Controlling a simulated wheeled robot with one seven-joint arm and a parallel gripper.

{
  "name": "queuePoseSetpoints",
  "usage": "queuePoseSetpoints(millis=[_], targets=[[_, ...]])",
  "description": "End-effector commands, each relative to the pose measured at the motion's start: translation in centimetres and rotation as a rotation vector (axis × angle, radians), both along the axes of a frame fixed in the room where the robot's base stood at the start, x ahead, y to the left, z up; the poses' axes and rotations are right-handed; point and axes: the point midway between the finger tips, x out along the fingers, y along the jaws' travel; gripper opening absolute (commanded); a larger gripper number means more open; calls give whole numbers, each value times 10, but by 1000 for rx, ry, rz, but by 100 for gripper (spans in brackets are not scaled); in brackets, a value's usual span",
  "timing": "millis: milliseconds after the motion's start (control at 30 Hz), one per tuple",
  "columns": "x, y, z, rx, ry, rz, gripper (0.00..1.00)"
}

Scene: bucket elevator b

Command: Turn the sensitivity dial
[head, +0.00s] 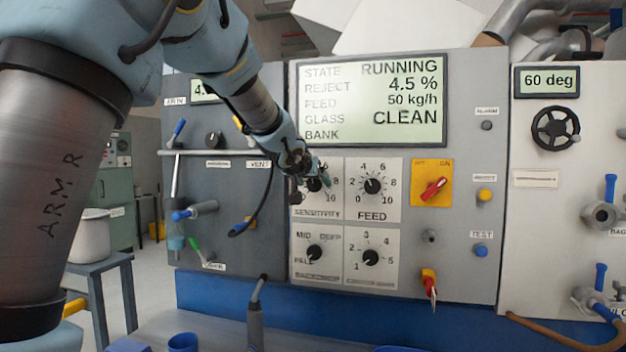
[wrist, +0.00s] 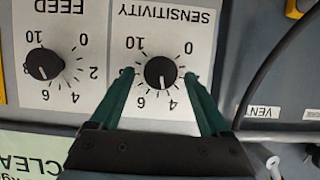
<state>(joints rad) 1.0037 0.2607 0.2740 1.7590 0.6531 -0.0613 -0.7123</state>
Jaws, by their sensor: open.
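The sensitivity dial (wrist: 161,72) is a round black knob with a white pointer on a white scale plate marked 0 to 10. The wrist view shows it upside down, with the pointer toward the stretch between 4 and 6. My gripper (wrist: 160,73) is open, with one green finger on each side of the dial. The sensitivity plate (head: 317,214) shows below.
The feed dial (head: 372,186) is close on the right, with two more dials below. A yellow switch plate with a red handle (head: 433,185) is farther right. The screen (head: 372,100) above reads RUNNING, 4.5 %. A dark cable (head: 262,205) hangs left of my gripper.

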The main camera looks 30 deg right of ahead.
Motion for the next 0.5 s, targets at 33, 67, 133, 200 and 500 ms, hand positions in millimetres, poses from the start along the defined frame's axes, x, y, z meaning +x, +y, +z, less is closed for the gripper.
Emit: queuePoseSetpoints(millis=[33, 67, 133, 200, 500], targets=[[2, -2, -1, 1, -1, 0, 80], [2, -2, -1, 0, 0, 0, 80], [3, -3, -2, 0, 0, 0, 80], [3, -3, -2, 0, 0, 0, 80], [3, -3, -2, 0, 0, 0, 63]])
